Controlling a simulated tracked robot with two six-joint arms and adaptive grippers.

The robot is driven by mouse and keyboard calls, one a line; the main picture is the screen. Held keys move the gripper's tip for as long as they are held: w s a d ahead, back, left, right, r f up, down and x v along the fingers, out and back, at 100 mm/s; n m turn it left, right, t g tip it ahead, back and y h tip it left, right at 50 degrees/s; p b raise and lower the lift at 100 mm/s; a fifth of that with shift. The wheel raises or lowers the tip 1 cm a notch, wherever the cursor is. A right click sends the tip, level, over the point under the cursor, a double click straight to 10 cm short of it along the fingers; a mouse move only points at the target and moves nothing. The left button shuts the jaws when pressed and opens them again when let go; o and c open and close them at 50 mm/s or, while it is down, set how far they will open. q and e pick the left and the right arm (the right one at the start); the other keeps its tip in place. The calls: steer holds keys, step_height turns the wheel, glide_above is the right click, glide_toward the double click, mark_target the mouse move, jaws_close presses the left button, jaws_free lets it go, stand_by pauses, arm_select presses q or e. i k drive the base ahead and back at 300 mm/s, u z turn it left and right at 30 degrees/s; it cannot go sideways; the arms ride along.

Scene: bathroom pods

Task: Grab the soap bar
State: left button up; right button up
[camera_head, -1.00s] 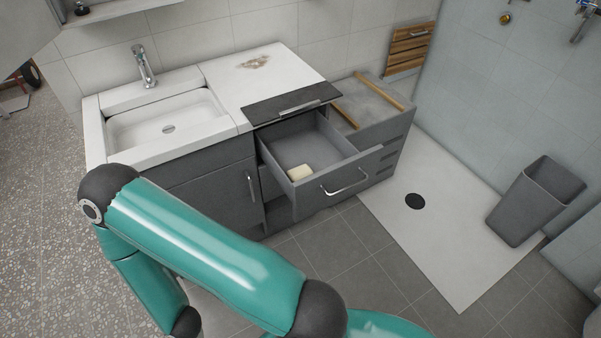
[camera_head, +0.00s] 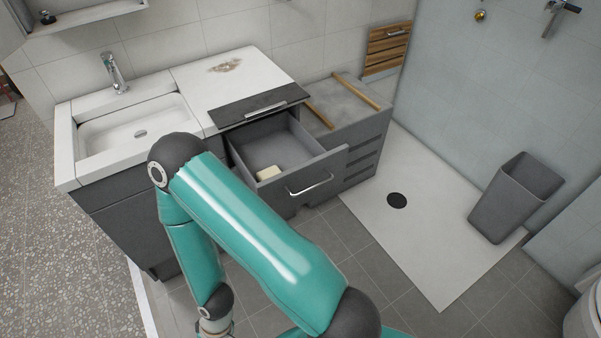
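The soap bar (camera_head: 269,173) is a small cream-coloured block. It lies inside the open grey drawer (camera_head: 318,165) of the vanity, near the drawer's front left corner. One of my teal arms crosses the lower middle of the view, in front of the cabinet. Its wrist hangs down at the bottom edge, and no gripper fingers show there. The other arm's gripper is not in the picture either.
The white sink (camera_head: 140,130) and countertop (camera_head: 235,82) stand left of and behind the drawer. A low grey unit (camera_head: 345,125) adjoins it on the right. Grey floor tiles (camera_head: 350,245) lie clear before the drawer.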

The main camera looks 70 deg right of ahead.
mark_target(262, 175)
steer(key=z, duration=0.65)
steer(key=i, duration=0.4)
steer(key=z, duration=0.75)
steer(key=k, duration=0.6)
steer(key=z, duration=0.2)
steer(key=i, duration=0.55)
steer(key=u, duration=0.2)
steer(key=k, duration=0.5)
steer(key=z, duration=0.15)
steer(key=i, duration=0.3)
